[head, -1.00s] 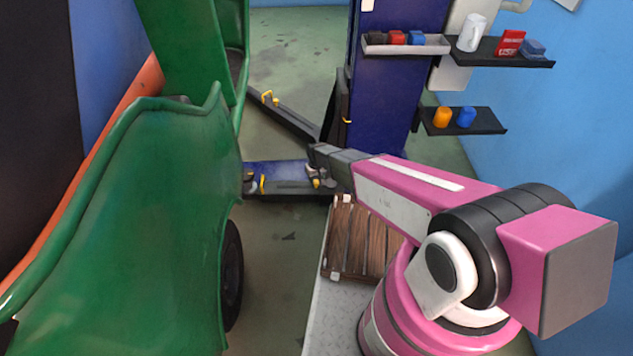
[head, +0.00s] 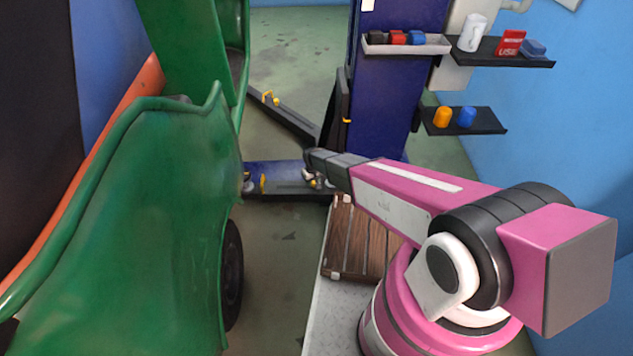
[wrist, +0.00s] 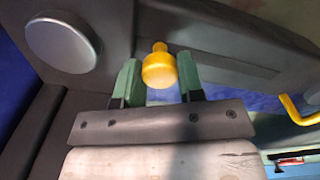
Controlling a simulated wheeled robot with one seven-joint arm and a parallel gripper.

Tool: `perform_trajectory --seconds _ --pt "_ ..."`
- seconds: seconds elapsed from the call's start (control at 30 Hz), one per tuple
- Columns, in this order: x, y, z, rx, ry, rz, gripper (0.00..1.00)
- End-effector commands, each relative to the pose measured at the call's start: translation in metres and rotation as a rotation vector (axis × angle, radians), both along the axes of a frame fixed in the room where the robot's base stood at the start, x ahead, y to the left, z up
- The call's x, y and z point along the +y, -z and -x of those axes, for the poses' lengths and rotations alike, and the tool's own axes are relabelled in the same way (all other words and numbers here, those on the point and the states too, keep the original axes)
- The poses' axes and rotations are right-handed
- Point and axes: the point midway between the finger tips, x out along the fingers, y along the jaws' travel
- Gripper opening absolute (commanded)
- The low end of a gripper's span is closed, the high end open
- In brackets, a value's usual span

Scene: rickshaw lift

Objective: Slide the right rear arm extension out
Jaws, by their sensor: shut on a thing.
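The lift's near arm is a blue beam (head: 275,168) with a dark extension (head: 285,190), lying low across the floor by the column. In the wrist view, the dark metal bar (wrist: 225,58) carries a yellow knob (wrist: 158,70) and a round grey disc (wrist: 62,42). My gripper (wrist: 158,78) has its two green fingers on either side of the knob and is shut on it. In the head view, my gripper (head: 314,180) is at the right part of this arm, partly hidden by my wrist.
The green rickshaw body (head: 130,220) with its black wheel (head: 232,275) stands at left. The blue lift column (head: 390,90) and shelves (head: 465,121) are behind my arm. Another dark lift arm (head: 285,115) lies farther back. A yellow hook (head: 263,183) stands left of my gripper.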

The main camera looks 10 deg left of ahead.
Motion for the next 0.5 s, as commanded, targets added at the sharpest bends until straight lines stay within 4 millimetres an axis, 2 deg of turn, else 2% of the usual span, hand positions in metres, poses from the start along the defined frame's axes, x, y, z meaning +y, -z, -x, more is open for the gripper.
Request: perform_trajectory --seconds 0.03,0.3,0.5 --pt "0.013 0.0 0.002 0.0 -0.002 -0.004 0.0" --pt "0.083 0.0 0.014 0.001 -0.003 -0.004 0.0" --pt "0.127 0.0 0.024 0.0 -0.001 -0.005 0.0"
